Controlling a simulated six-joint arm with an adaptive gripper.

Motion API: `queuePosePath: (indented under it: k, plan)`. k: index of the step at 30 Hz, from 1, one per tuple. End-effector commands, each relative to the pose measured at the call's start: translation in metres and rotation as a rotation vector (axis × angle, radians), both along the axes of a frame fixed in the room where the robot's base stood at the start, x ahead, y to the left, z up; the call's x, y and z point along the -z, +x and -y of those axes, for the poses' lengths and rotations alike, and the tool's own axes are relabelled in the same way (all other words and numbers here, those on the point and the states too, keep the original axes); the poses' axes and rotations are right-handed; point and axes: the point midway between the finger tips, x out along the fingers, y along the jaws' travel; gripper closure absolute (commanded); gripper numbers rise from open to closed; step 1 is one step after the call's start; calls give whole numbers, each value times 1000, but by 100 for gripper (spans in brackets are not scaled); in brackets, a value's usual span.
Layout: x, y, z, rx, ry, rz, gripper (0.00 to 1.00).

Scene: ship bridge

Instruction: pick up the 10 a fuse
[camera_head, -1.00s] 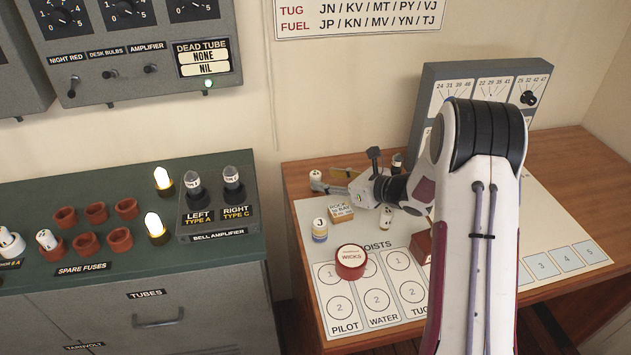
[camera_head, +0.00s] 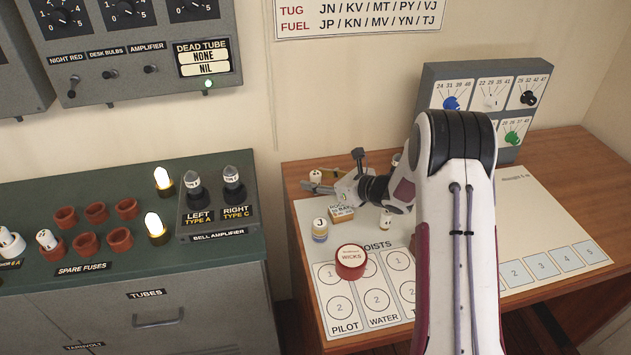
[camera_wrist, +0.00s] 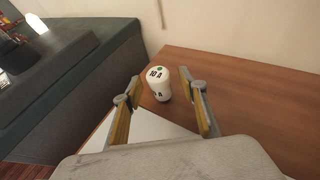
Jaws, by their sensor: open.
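The 10 A fuse (camera_wrist: 158,84) is a small white cylinder marked "10 A" with a green dot on top. In the wrist view it stands upright on the wooden desk, just beyond the edge of the white sheet. My gripper (camera_wrist: 160,88) is open, with a yellow-padded finger on each side of the fuse and the fuse near the fingertips, not clamped. In the head view my gripper (camera_head: 322,182) reaches left, low over the back left of the desk, beside a small white fuse (camera_head: 316,176) that it partly overlaps.
A small box (camera_head: 342,213), a blue-and-white cylinder (camera_head: 320,230), another white piece (camera_head: 386,219) and a red WICKS tin (camera_head: 351,262) stand near my arm. The grey dial panel (camera_head: 484,95) rises at the back. The green cabinet (camera_head: 100,245) is left of the desk.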

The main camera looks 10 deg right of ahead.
Motion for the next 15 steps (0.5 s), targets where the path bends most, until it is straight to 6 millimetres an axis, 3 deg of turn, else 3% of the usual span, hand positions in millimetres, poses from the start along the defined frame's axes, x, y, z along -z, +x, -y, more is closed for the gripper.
queuePosePath:
  k: [15]
  plan:
    - [5,9,-7,-1,0,0,58]
